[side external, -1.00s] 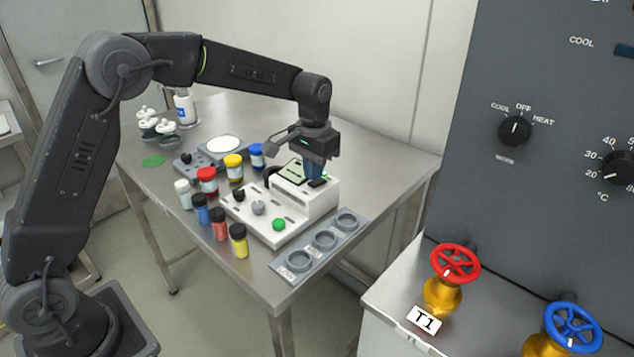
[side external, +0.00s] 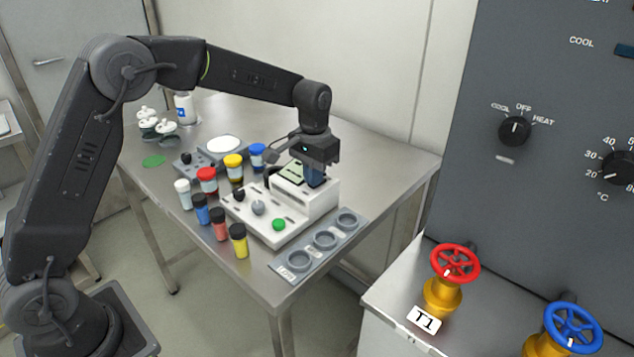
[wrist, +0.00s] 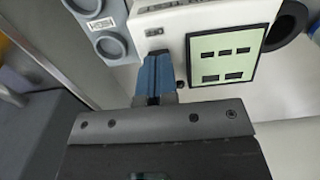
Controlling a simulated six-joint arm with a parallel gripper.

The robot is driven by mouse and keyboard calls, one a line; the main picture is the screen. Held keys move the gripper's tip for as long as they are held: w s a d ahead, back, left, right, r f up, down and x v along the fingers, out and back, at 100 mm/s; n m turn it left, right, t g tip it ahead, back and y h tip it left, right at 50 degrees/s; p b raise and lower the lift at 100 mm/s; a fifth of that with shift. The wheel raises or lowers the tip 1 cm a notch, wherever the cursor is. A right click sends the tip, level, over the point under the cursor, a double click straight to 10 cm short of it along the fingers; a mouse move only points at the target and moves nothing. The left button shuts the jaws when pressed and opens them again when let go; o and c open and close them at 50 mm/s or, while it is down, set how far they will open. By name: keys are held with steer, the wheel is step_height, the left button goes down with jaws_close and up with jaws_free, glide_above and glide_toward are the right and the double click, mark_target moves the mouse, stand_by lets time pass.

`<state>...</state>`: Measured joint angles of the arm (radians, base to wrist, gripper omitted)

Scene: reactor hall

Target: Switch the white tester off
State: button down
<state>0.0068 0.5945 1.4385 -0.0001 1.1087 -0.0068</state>
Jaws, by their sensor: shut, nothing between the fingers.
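The white tester (side external: 272,228) stands on the metal table, with a raised back part, a light green screen, dark and grey knobs and a green button (side external: 279,224) on its front. It also shows in the wrist view (wrist: 202,20), with the green screen (wrist: 226,55). My gripper (side external: 315,184) points down at the tester's raised back part, beside the screen. In the wrist view its blue fingers (wrist: 154,76) are together with nothing between them, close to the tester's top edge. The fingers hide whatever lies beneath them; whether they touch is unclear.
A scale-like device with a white disc (side external: 223,145) is behind. A dark control panel (side external: 560,130) rises at right.

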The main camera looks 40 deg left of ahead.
steer(key=shift+f, duration=0.15)
steer(key=shift+r, duration=3.5)
steer(key=shift+r, duration=0.1)
steer(key=shift+s+r, duration=0.2)
steer(key=shift+r, duration=0.05)
steer(key=s+r+t, duration=0.2)
steer(key=s+r, duration=0.2)
steer(key=s, duration=0.7)
steer(key=s+r+t, duration=0.2)
steer(key=s+r, duration=0.2)
steer(key=s, duration=0.6)
steer(key=s+f+t, duration=0.1)
steer(key=s+f, duration=0.3)
steer(key=s, duration=0.4)
steer(key=shift+s+a+t, duration=0.15)
steer(key=shift+s+t, duration=0.05)
steer(key=shift+t, duration=0.1)
